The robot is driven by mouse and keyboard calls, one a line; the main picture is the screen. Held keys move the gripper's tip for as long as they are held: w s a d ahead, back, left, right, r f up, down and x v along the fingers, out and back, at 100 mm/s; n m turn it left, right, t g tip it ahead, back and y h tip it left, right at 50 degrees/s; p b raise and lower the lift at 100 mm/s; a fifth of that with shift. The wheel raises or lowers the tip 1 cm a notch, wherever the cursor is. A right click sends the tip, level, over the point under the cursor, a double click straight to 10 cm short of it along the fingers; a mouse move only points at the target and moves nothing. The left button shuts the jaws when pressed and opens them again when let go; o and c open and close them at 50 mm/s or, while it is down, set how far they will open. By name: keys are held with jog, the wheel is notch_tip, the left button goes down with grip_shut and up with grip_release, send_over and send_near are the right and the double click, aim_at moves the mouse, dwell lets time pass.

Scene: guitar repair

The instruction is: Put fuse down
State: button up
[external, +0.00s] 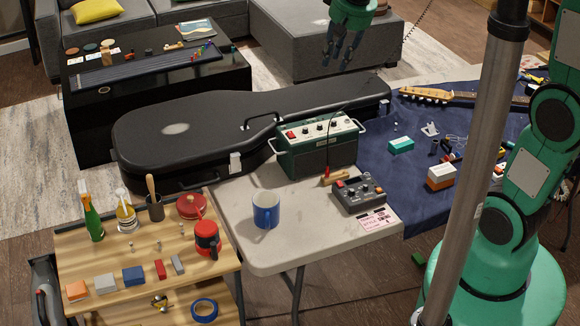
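My gripper (342,46) hangs at the top centre of the external view, fingers pointing down. In the picture it is above the black guitar case (190,128) and in front of the grey sofa. Its dark fingers are small here, and I cannot tell whether they are shut on anything. I cannot make out a fuse for certain, in the fingers or on a surface. A green amplifier (318,155) with a pale control panel stands on the light grey table (300,245). A thin dark lead and a red-tipped part show at its front.
The grey table also bears a blue mug (266,209) and a grey pedal box (360,195). A wooden bench (90,250) with bottles, blocks and tape is at lower left. A blue cloth (385,165) with a guitar and small boxes is at right. The table's front is clear.

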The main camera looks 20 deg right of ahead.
jog(key=s+d+r+t, duration=0.1)
jog(key=s+d, duration=0.6)
jog(key=s, duration=0.4)
jog(key=s+d, duration=0.7)
jog(key=s, duration=0.4)
jog(key=shift+s+d+r+n+t+h, duration=0.25)
jog(key=shift+d+r+n+t+h, duration=0.05)
jog(key=shift+d+r+t+h, duration=0.1)
jog(key=shift+f, duration=0.1)
jog(key=shift+f+b, duration=0.85)
jog(key=shift+b, duration=0.05)
